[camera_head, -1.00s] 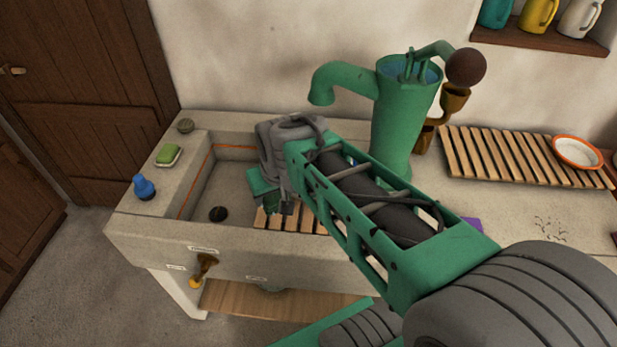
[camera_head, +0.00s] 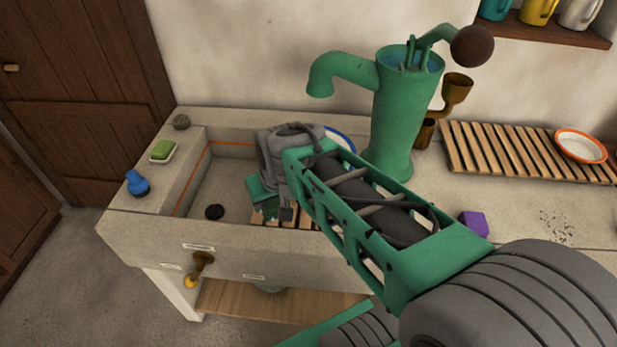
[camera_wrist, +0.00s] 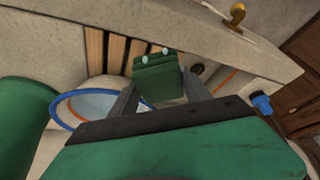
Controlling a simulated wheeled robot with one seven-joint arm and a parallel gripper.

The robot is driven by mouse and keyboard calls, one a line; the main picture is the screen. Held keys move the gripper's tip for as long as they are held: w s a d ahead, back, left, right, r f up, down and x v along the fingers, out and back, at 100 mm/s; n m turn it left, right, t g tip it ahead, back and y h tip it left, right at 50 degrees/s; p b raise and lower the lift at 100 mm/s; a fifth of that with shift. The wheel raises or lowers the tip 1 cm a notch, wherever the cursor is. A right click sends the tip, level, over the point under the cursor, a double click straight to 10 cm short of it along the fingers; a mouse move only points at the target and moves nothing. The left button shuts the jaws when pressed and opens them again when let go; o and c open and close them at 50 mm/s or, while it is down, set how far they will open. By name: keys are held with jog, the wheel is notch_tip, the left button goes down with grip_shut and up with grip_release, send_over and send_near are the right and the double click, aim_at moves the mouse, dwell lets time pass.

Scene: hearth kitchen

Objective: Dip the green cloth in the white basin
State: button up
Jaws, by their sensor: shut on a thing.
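My gripper (camera_wrist: 160,90) is shut on the green cloth (camera_wrist: 157,72), which shows as a dark green folded piece between the two fingers. In the head view the cloth (camera_head: 270,209) hangs low at the fingertips, over the stone sink near its slatted rack, partly hidden by the gripper. The white basin (camera_wrist: 95,104) has a blue rim and a pale bluish inside. It lies beside the gripper in the wrist view, apart from the cloth. In the head view only a piece of its rim (camera_head: 341,134) shows behind my wrist.
The stone sink (camera_head: 189,185) holds a wooden slatted rack (camera_head: 301,219) and a dark drain (camera_head: 214,212). The green pump (camera_head: 393,130) stands close to my arm. A blue bottle (camera_head: 137,184) and green soap (camera_head: 162,151) are on the left ledge. A purple block (camera_head: 474,223) lies right.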

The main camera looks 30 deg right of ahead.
jog(key=shift+f+b, duration=2.45)
jog(key=shift+f, duration=0.95)
jog(key=shift+r, duration=0.1)
notch_tip(320, 180, up, 12)
jog(key=p, duration=0.8)
jog(key=shift+r+p, duration=0.2)
jog(key=shift+p, duration=0.2)
jog(key=shift+a+f, duration=0.1)
